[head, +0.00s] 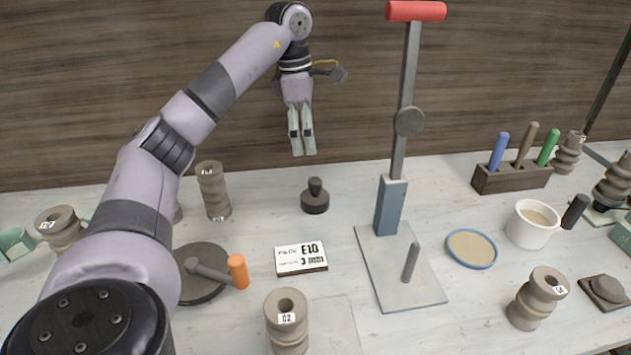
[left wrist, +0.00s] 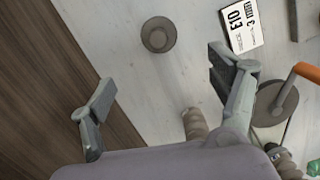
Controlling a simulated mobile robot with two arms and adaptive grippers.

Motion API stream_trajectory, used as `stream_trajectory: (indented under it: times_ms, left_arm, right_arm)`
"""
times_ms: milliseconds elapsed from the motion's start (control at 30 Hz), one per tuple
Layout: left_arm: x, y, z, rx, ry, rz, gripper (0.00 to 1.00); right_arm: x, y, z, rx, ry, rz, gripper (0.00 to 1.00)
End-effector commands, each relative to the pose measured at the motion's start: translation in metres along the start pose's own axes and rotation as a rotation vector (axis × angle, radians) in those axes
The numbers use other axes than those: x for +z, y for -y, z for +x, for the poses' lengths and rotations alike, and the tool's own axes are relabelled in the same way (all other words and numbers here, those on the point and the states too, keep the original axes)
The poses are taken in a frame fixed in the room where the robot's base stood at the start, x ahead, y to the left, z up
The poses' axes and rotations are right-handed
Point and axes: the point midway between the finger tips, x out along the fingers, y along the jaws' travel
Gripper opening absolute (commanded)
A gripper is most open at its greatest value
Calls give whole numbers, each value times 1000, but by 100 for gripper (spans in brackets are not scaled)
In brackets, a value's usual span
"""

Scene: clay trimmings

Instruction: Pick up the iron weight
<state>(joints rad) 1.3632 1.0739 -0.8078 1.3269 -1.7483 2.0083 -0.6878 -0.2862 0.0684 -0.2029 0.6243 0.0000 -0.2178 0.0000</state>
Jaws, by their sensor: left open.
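The iron weight (head: 315,197) is a small dark round disc with a knob on top, standing upright on the pale table toward the back. In the left wrist view the weight (left wrist: 158,35) shows from above as a dark round shape, beyond the fingertips. My left gripper (head: 303,153) hangs pointing down above and slightly behind the weight, apart from it. In the left wrist view its two fingers (left wrist: 160,75) are spread wide with nothing between them. My right gripper is not in view.
A white card (head: 301,258) lies in front of the weight. A lever press (head: 387,205) with a red handle stands to the right. A ridged clay cylinder (head: 213,190) stands to the left. A turntable with an orange-handled tool (head: 238,271) is at front left. Bare table surrounds the weight.

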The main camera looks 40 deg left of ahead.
Motion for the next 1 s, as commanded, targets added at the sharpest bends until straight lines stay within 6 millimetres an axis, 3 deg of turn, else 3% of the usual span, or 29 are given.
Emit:
stream_trajectory:
  times_ms: [100, 267, 533, 867, 1000]
  left_arm:
    - [-1, 0, 14, -4, -4, 0, 82]
    - [-1, 1, 47, -5, -5, 0, 82]
    - [-1, 0, 102, -3, -4, -1, 82]
    - [0, -1, 130, -2, -2, 0, 82]
    - [3, -2, 150, -5, -2, 0, 82]
  right_arm:
    - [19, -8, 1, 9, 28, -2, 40]
    - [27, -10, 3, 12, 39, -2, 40]
    - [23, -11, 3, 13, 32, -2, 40]
    - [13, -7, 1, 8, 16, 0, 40]
    - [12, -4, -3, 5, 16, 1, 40]
